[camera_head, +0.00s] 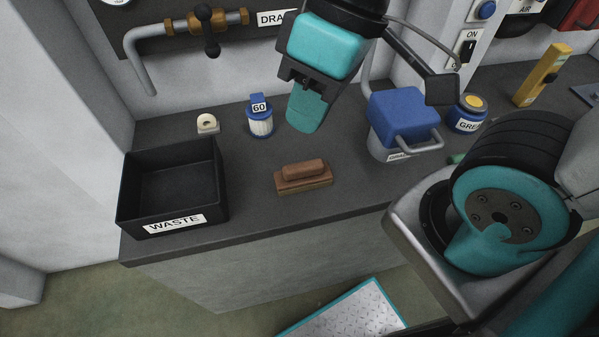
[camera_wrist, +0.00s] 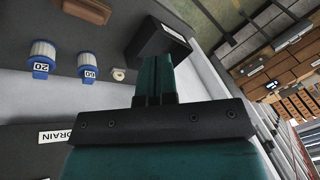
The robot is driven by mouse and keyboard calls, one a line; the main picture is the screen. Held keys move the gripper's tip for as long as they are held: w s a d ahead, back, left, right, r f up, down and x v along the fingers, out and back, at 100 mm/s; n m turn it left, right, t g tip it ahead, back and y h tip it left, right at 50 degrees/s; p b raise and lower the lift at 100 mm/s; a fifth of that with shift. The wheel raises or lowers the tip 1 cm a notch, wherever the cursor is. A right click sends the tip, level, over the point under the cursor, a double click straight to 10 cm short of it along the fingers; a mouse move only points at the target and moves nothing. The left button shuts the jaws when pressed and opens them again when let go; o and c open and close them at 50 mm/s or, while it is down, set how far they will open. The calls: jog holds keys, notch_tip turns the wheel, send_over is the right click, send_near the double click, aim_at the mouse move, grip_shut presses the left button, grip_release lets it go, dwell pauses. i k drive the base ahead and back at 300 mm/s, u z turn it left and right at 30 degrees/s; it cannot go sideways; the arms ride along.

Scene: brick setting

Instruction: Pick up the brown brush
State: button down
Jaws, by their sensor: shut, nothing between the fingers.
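The brown brush (camera_head: 303,176) lies flat on the dark counter, with a rounded handle block on top of a wider base. It also shows at the top edge of the wrist view (camera_wrist: 88,10), partly cut off. My gripper (camera_head: 303,122) is above the counter, behind the brush and apart from it, with its teal fingers pointing down. In the wrist view the fingers (camera_wrist: 154,62) are together with nothing between them.
A black WASTE bin (camera_head: 172,190) stands left of the brush. A white ring-like piece (camera_head: 207,124), a blue-capped filter (camera_head: 260,120), a blue-lidded container (camera_head: 402,120) and a grease tub (camera_head: 466,113) stand behind. The dark counter (camera_head: 250,212) around the brush is clear.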

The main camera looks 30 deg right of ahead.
aim_at(303, 176)
jog(key=u, duration=0.25)
jog(key=k, duration=1.05)
jog(key=u, duration=1)
jog(key=i, duration=1)
jog(key=z, duration=0.7)
